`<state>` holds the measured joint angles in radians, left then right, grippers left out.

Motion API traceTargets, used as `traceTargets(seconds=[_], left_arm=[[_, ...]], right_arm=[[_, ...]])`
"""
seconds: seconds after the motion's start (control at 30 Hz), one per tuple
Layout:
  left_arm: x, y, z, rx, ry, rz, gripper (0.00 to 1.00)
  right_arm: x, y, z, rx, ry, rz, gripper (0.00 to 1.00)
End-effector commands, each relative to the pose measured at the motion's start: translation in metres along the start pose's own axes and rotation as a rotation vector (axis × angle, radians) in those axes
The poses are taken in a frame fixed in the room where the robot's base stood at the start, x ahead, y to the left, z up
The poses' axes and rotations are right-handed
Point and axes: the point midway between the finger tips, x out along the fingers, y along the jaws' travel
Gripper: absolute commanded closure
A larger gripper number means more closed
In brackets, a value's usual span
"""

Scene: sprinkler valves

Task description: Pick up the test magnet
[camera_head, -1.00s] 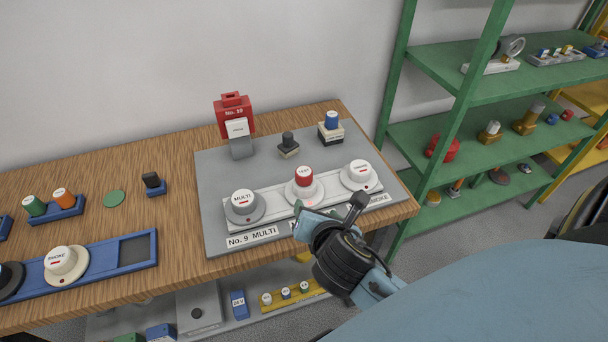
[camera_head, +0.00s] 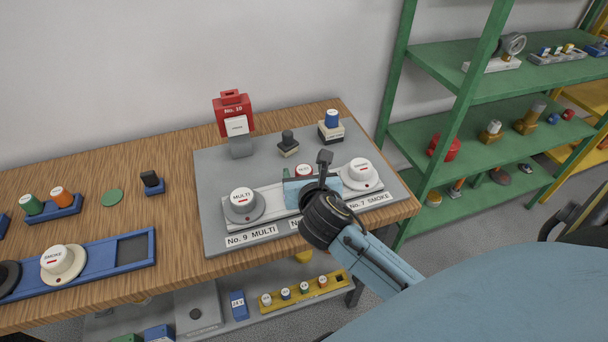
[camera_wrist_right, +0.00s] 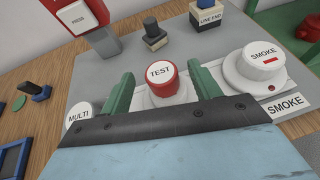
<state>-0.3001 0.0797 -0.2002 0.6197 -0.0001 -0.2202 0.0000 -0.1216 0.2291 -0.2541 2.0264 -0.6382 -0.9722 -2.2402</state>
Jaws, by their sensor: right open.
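The test magnet (camera_head: 304,170) is a red cap with a white top marked TEST. It sits on the middle white detector of the grey board, mostly hidden behind my right gripper (camera_head: 311,188) in the head view. In the right wrist view, the test magnet (camera_wrist_right: 162,82) stands upright between the two green fingers of my right gripper (camera_wrist_right: 163,90). My left gripper is not in view.
A MULTI detector (camera_head: 242,203) and a SMOKE detector (camera_head: 361,172) flank the magnet closely on the white strip. Behind stand a red call box (camera_head: 233,115), a small black-topped part (camera_head: 288,144) and a blue-topped LINE END part (camera_head: 331,125). Green shelving (camera_head: 455,130) stands right.

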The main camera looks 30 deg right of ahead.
Motion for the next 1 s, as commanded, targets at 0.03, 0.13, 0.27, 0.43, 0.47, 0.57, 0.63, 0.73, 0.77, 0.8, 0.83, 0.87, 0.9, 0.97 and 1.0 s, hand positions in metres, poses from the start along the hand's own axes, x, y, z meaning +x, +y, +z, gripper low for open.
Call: traceTargets(seconds=[0.03, 0.13, 0.27, 0.43, 0.47, 0.57, 0.63, 0.73, 0.77, 0.8, 0.83, 0.87, 0.9, 0.97, 1.0], left_arm=[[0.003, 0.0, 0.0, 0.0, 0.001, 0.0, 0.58], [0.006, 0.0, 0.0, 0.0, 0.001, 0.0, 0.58], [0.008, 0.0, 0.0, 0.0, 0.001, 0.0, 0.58], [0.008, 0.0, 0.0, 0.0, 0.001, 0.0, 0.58], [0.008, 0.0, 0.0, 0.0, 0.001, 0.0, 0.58], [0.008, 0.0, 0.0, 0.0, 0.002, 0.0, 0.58], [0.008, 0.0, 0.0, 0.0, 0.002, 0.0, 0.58], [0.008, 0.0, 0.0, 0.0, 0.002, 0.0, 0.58], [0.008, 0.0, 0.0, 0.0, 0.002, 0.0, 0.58], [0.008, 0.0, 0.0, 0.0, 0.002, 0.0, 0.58], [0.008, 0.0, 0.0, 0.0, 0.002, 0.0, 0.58], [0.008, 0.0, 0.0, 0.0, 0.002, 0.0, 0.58], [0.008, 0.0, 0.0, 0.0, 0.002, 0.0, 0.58], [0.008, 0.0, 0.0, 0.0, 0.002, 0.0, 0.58], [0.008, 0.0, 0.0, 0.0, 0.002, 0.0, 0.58]], right_arm=[[0.009, -0.001, 0.0, 0.002, -0.002, -0.001, 0.38], [0.025, -0.001, 0.001, 0.003, -0.001, -0.001, 0.38], [0.039, -0.001, 0.0, 0.001, 0.0, 0.0, 0.38], [0.043, -0.001, 0.001, 0.001, 0.0, 0.001, 0.38], [0.042, -0.001, 0.001, 0.001, 0.0, 0.001, 0.38], [0.042, -0.001, 0.001, 0.001, 0.0, 0.001, 0.4], [0.042, -0.001, 0.001, 0.001, 0.0, 0.001, 0.49], [0.042, -0.001, 0.001, 0.001, 0.0, 0.001, 0.62], [0.042, -0.001, 0.001, 0.001, 0.0, 0.001, 0.66], [0.042, -0.001, 0.001, 0.001, 0.0, 0.001, 0.72], [0.042, -0.001, 0.001, 0.001, 0.0, 0.001, 0.76], [0.042, -0.001, 0.001, 0.001, 0.0, 0.001, 0.8], [0.042, -0.001, 0.001, 0.001, 0.0, 0.001, 0.85], [0.042, -0.001, 0.001, 0.001, 0.0, 0.001, 0.91], [0.042, -0.001, 0.001, 0.001, 0.0, 0.001, 0.91]])
